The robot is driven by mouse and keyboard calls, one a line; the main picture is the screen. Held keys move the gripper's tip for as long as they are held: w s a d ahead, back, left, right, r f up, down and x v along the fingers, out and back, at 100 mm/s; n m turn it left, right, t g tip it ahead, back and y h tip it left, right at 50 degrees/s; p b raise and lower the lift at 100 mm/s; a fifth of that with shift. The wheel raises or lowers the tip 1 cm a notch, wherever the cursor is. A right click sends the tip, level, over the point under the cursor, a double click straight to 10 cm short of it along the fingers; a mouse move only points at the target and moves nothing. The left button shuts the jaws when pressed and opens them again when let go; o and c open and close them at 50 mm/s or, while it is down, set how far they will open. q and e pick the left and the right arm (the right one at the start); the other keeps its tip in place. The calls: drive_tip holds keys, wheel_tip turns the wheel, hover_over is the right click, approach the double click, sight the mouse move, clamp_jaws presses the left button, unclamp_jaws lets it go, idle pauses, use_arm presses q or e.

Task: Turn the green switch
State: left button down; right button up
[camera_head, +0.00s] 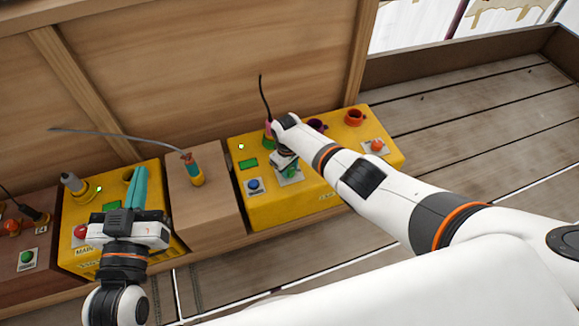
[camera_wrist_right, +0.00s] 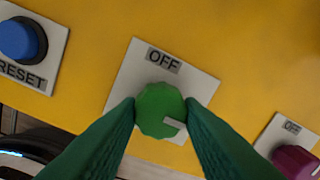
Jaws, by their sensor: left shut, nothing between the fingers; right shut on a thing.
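The green switch (camera_wrist_right: 158,110) is a round ribbed knob on a white plate marked OFF, on a yellow box (camera_head: 243,208). Its white pointer mark faces the lower right in the right wrist view. My right gripper (camera_wrist_right: 161,112) is shut on the switch, with a green finger on each side. In the head view my right gripper (camera_head: 289,171) is over the front part of the box, and my arm and hand hide most of the switch. My left gripper (camera_head: 136,174) is shut and empty over the left yellow box (camera_head: 73,213).
A blue RESET button (camera_wrist_right: 22,40) is left of the switch and a purple knob (camera_wrist_right: 295,161) is right of it. An orange socket (camera_head: 354,117) and red-orange knob (camera_head: 376,146) are further right. A wooden block (camera_head: 205,212) separates the yellow boxes.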

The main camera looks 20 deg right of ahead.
sight(289, 170)
idle(0.4)
drive_tip(key=o, duration=1)
drive_tip(key=shift+r, duration=0.15)
wheel_tip(289, 170, up, 2)
drive_tip(key=shift+a+r+p, duration=0.1)
drive_tip(key=shift+r+p, duration=0.1)
drive_tip(key=shift+p, duration=0.85)
use_arm(q)
drive_tip(key=s+a+f+g+y+p, duration=0.25)
drive_tip(key=s+f+g, duration=0.35)
drive_tip(key=f+g, duration=0.4)
use_arm(e)
wheel_tip(289, 170, up, 2)
drive_tip(key=shift+r+b, duration=0.15)
drive_tip(key=shift+b, duration=0.3)
wheel_tip(289, 170, up, 2)
drive_tip(key=shift+a+r+p, duration=0.1)
drive_tip(key=shift+r+p, duration=0.1)
drive_tip(key=shift+p, duration=0.6)
use_arm(q)
drive_tip(key=s+a+f+g+y+p, duration=0.2)
drive_tip(key=s+a+f+g, duration=0.1)
drive_tip(key=s, duration=0.5)
drive_tip(key=shift+s+a+n+g, duration=0.4)
drive_tip(key=shift+g, duration=0.4)
use_arm(e)
drive_tip(key=shift+s+a+r, duration=0.1)
drive_tip(key=shift+r, duration=2.2)
